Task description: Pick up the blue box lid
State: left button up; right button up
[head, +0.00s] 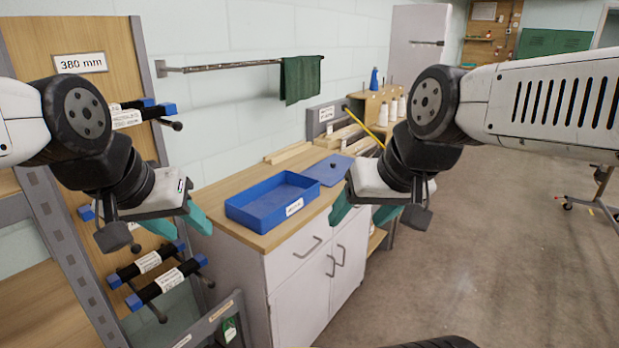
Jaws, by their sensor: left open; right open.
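The blue box lid (325,170) lies flat on the cabinet's wooden top, behind and to the right of the blue box. My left gripper (180,228) is open and empty, left of the box. My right gripper (368,214) is open and empty, in front of the cabinet's right side, apart from the lid.
The wooden-topped cabinet (290,275) has white doors with handles. Wooden strips (288,153) lie at its back. A rack with black rollers (160,275) stands at left. Thread spools (393,108) stand behind my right arm. The floor (500,250) at right is open.

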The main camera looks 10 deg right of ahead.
aim_at(330, 172)
jog(key=i+l, duration=1.4)
jog(key=i, duration=0.25)
